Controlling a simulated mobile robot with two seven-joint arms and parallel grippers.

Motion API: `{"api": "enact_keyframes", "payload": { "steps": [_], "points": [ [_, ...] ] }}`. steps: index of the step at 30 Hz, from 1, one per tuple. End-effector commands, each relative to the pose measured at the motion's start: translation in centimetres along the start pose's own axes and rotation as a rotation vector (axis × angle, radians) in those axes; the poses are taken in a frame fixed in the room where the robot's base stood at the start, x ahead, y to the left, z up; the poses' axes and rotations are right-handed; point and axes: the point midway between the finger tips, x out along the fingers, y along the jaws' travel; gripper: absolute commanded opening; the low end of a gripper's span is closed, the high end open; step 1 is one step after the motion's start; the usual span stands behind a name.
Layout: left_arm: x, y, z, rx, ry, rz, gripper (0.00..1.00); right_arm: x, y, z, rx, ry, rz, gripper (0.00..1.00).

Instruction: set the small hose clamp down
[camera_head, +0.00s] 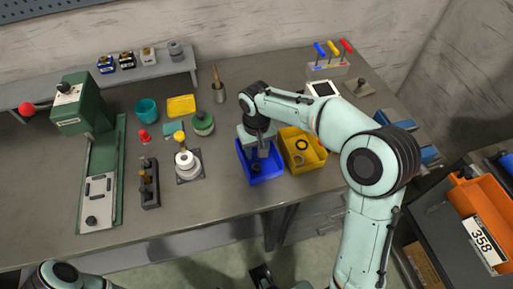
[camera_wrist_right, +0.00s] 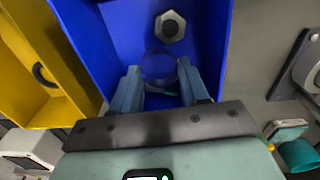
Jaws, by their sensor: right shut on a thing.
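My right gripper (camera_head: 263,151) reaches down into the blue bin (camera_head: 268,177) on the bench. In the right wrist view its fingers (camera_wrist_right: 159,84) are closed on a thin ring, which looks like the small hose clamp (camera_wrist_right: 158,66); it is hard to make out against the blue. The blue bin (camera_wrist_right: 90,32) surrounds the fingertips, and a grey hex nut (camera_wrist_right: 170,26) lies in it just beyond the clamp. Whether the clamp touches the bin floor I cannot tell.
A yellow bin (camera_head: 309,162) with dark rings stands right beside the blue bin. A flanged post (camera_head: 188,166) and a dark block with pegs (camera_head: 149,185) are to the left, near a green press (camera_head: 85,110). Bare bench lies between the post and blue bin.

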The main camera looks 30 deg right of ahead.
Motion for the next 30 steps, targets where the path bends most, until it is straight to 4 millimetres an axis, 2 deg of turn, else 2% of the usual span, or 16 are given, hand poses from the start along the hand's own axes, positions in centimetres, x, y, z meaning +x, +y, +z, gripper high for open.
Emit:
{"api": "enact_keyframes", "payload": {
  "steps": [3, 4, 5, 13, 17, 20, 30],
  "points": [
    [0.2, -0.1, 0.0, 0.0, 0.0, 0.0, 0.43, 0.4, 0.0, 0.0, 0.0, 0.0, 0.0, 0.16],
    [0.2, -0.1, 0.0, 0.0, 0.0, 0.0, 0.43, 0.4, 0.0, 0.0, 0.0, 0.0, 0.0, 0.51],
    [0.2, -0.1, 0.0, 0.0, 0.0, 0.0, 0.43, 0.3, 0.0, 0.0, 0.0, 0.0, 0.0, 0.55],
    [0.1, 0.0, 0.0, 0.0, 0.0, 0.0, 0.43, 0.2, 0.0, 0.0, 0.0, 0.0, 0.0, 0.55],
    [-0.1, 0.1, 0.0, 0.0, 0.001, 0.0, 0.43, -0.6, 0.0, 0.0, 0.0, 0.002, 0.0, 0.55],
    [-0.4, 0.1, 0.0, 0.0, 0.001, 0.0, 0.43, -2.2, 0.0, -0.1, 0.001, 0.004, -0.001, 0.55],
    [-1.6, 0.6, -0.1, 0.002, 0.005, 0.002, 0.43, -9.4, -0.1, -0.1, -0.001, 0.004, -0.001, 0.55]
  ]
}}
